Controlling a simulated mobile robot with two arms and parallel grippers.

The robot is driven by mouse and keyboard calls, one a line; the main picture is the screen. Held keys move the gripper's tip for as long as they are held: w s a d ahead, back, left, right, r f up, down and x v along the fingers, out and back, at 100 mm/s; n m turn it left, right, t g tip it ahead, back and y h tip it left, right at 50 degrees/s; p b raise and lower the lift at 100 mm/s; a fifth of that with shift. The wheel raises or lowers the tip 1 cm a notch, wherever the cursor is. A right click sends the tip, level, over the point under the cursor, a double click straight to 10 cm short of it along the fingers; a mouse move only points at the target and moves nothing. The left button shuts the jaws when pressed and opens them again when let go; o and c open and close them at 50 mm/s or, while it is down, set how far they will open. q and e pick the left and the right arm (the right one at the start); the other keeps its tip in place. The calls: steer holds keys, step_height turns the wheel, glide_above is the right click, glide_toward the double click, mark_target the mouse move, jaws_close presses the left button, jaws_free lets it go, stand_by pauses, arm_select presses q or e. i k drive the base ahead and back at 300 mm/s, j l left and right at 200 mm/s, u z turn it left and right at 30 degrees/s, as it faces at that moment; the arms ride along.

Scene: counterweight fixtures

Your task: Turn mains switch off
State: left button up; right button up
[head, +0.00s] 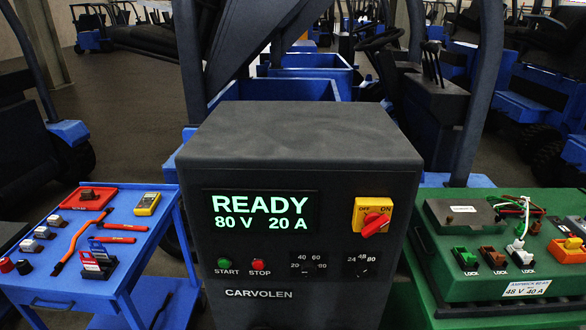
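The mains switch is a red rotary knob (375,223) on a yellow plate (361,208) at the upper right of the dark charger's front face. The plate is marked OFF at the left and ON at the right. The knob's grip lies on a slant, from lower left to upper right, with its upper end toward ON. The charger (300,150) has a lit display (261,212) reading READY, 80 V, 20 A. Neither of my grippers can be made out in the head view.
Below the display are a green START button (225,262), a red STOP button (259,265) and two selector dials. A blue cart (150,240) with tools stands at the left. A green bench (440,290) with connectors stands at the right. Forklifts fill the background.

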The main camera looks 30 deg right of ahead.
mark_target(374, 222)
steer(key=z, duration=1.35)
